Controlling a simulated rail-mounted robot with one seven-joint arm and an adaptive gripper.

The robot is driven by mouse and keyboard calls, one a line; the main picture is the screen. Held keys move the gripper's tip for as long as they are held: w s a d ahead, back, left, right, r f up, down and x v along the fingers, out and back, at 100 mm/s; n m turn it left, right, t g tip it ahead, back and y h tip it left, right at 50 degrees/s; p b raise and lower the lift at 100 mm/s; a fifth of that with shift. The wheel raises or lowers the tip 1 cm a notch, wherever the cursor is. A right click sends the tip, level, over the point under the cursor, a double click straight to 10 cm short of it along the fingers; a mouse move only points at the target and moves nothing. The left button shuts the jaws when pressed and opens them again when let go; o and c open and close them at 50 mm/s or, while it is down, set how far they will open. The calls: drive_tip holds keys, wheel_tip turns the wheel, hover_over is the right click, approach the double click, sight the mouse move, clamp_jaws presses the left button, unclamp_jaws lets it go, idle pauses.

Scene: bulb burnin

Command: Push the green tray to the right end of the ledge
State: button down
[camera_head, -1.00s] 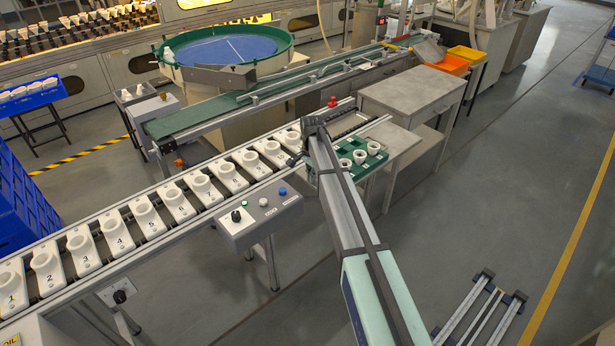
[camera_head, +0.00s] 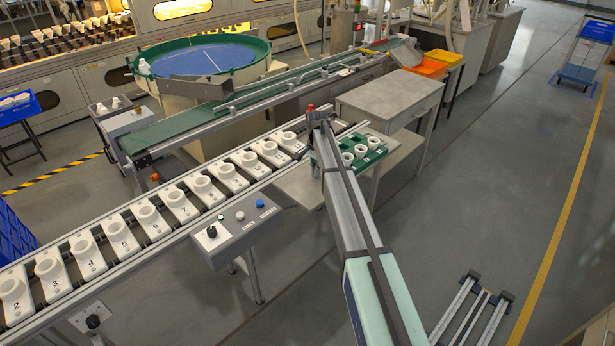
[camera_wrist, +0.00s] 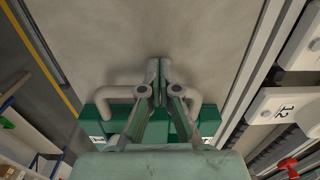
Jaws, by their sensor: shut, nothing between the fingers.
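The green tray (camera_head: 378,152) lies on the grey ledge (camera_head: 298,185) and holds several white cups. My arm crosses in front of it in the head view and hides part of it. In the wrist view the tray (camera_wrist: 96,127) shows low in the picture, behind and on both sides of my gripper (camera_wrist: 160,70). My gripper is shut and empty, with its fingertips over the bare ledge beside the tray. Grey loops stand on both sides of the fingers. I cannot tell whether the fingers touch the tray. The head view hides the fingertips behind my arm.
A conveyor line with numbered white holders (camera_head: 205,190) runs along the ledge's far side. A control box (camera_head: 240,222) with knobs stands left of the ledge. A grey table (camera_head: 390,98) stands behind the tray. Open floor lies to the right.

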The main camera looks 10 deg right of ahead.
drive_tip(key=w+d, duration=0.2)
drive_tip(key=d, duration=0.1)
drive_tip(key=w+d, duration=0.3)
drive_tip(key=shift+w+d+r, duration=0.1)
drive_tip(key=shift+w+d, duration=0.1)
drive_tip(key=shift+d, duration=0.15)
